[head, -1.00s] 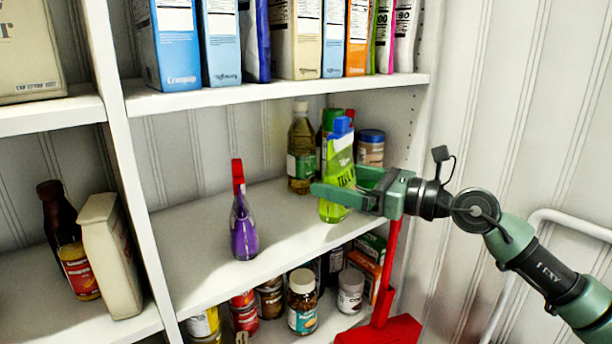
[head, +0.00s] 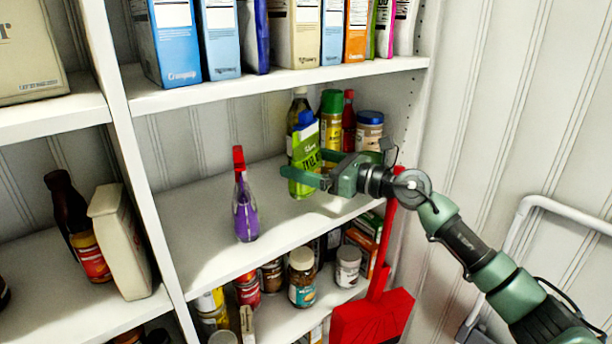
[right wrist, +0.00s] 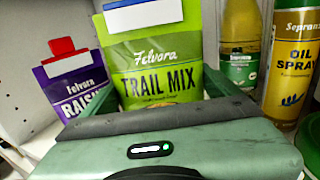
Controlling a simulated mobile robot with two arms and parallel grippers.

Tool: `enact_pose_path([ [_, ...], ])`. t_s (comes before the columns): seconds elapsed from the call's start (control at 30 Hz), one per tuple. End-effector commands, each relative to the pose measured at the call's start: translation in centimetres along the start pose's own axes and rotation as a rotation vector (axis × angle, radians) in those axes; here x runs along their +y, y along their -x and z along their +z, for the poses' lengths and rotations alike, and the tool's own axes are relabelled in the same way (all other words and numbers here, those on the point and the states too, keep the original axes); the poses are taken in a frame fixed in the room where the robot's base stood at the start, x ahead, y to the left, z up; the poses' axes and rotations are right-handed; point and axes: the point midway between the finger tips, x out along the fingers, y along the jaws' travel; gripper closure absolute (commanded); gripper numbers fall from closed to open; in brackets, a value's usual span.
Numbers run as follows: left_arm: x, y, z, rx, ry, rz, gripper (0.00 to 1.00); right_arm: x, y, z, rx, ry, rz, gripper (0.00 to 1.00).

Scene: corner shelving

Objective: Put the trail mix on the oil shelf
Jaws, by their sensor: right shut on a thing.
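The trail mix (head: 303,148) is a green pouch with a blue and white clip on top. In the right wrist view its label reads TRAIL MIX (right wrist: 155,75). My right gripper (head: 306,170) is shut around the pouch, which is upright at the middle shelf (head: 195,250). I cannot tell whether its base touches the board. An oil bottle (head: 297,98) stands behind it, partly hidden. The oil spray (head: 331,115), with a green cap, stands behind to the right and also shows in the right wrist view (right wrist: 292,70). My left gripper is not in view.
A purple raisin pouch (head: 245,210) with a red clip stands left on the same shelf. A red bottle (head: 348,125) and a blue-lidded jar (head: 369,135) stand at the back right. Boxes fill the shelf above, and jars the one below. Shelf space around the raisin pouch is clear.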

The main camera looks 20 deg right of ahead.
Motion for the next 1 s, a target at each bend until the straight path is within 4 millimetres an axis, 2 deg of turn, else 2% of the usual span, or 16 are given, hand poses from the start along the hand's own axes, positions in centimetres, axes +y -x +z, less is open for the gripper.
enact_pose_path([
  [0.2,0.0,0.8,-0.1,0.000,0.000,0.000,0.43,0.0,0.0,-3.0,-0.001,-0.006,-0.001,0.62],
  [0.3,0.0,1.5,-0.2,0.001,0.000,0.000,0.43,-0.1,-0.3,-3.4,-0.003,-0.005,-0.001,0.62],
  [0.67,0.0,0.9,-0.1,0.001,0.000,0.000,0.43,-0.2,-0.3,-4.1,-0.002,0.000,-0.001,0.62],
  [0.7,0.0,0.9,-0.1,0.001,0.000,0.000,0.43,-0.1,-0.3,-4.2,0.000,0.000,-0.001,0.06],
  [0.73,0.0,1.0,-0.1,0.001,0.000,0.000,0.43,-0.2,-0.3,-4.1,0.000,0.000,-0.001,0.00],
  [1.0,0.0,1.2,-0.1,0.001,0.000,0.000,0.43,-0.2,-0.3,-3.9,0.000,-0.001,-0.001,0.00],
])
